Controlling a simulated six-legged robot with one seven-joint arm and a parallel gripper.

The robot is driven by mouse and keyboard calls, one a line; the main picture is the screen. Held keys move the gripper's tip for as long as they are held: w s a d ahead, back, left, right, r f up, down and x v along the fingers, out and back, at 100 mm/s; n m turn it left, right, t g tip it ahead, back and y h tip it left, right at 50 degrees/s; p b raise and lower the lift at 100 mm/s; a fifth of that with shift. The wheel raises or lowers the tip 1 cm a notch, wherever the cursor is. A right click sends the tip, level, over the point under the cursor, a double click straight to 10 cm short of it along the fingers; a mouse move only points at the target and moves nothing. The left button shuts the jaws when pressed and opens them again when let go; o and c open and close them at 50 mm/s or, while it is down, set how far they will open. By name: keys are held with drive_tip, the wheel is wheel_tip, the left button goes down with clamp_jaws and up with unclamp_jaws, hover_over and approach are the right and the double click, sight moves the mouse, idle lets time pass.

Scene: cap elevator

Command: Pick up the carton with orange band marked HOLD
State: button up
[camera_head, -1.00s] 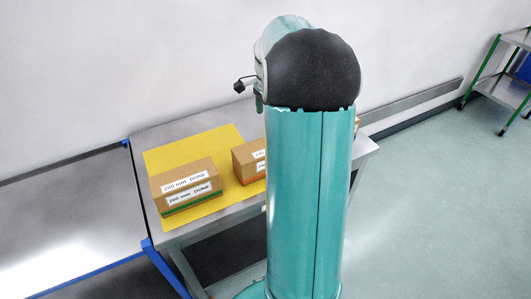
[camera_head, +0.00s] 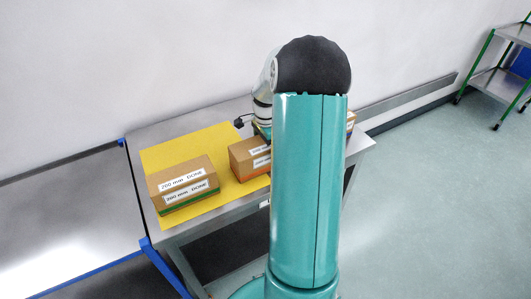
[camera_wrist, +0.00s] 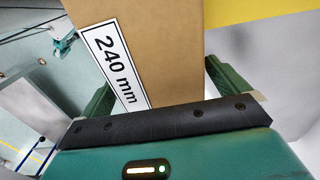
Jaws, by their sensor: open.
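The carton with an orange band (camera_head: 250,158) is a brown box on the yellow mat, in the middle of the head view. My arm hides its right part. Its labels are too small to read, so HOLD cannot be confirmed. In the wrist view a brown carton (camera_wrist: 170,50) with a white "240 mm" label lies between the fingers of my gripper (camera_wrist: 160,75). The gripper is open, one finger on each side of the box. The wrist view shows no band on this carton, so I cannot tell for certain which one it is.
A carton with a green band (camera_head: 183,184), marked "200 mm DONE", stands at left on the yellow mat (camera_head: 165,152). Another carton (camera_head: 351,120) shows partly behind my arm at right. The metal table (camera_head: 225,214) stands near the wall. A green-posted shelf (camera_head: 497,80) is far right.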

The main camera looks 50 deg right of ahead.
drive_tip(key=shift+f, duration=0.25)
drive_tip(key=shift+r, duration=0.1)
drive_tip(key=c, duration=1.6)
drive_tip(key=shift+r, duration=0.1)
wheel_tip(320, 180, up, 10)
drive_tip(key=shift+f, duration=0.1)
